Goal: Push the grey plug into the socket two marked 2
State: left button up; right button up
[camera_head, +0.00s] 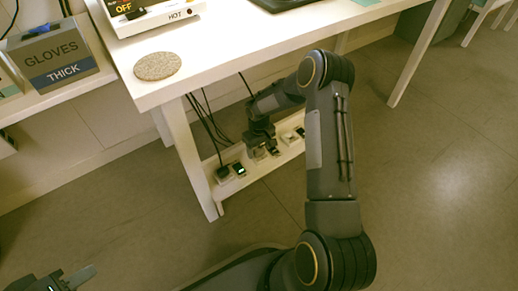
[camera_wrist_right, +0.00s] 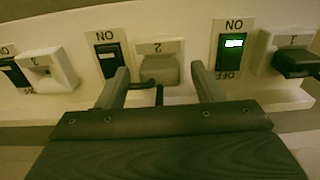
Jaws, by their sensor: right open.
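The grey plug (camera_wrist_right: 160,70) is at socket two (camera_wrist_right: 158,47), marked 2, in the right wrist view, with a dark cord below it. I cannot tell whether it is fully seated. My right gripper (camera_wrist_right: 164,86) is open, one finger on each side of the plug and cord, apart from the plug's sides. In the head view my right gripper (camera_head: 262,148) reaches under the table to the socket strip (camera_head: 248,172), hiding part of it. My left gripper (camera_head: 66,283) is partly in view at the bottom left, away from the strip.
A dark plug (camera_wrist_right: 296,63) is in socket one at the right, beside a green-lit switch (camera_wrist_right: 232,43). A dark switch (camera_wrist_right: 107,53) stands left of socket two, and socket three (camera_wrist_right: 47,68) is further left. The table leg (camera_head: 198,155) and hanging cables (camera_head: 207,118) are close to my right arm.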

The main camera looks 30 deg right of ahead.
aim_at(259, 149)
notch_tip(259, 149, up, 7)
jog(key=p, duration=0.3)
jog(key=shift+f, duration=0.1)
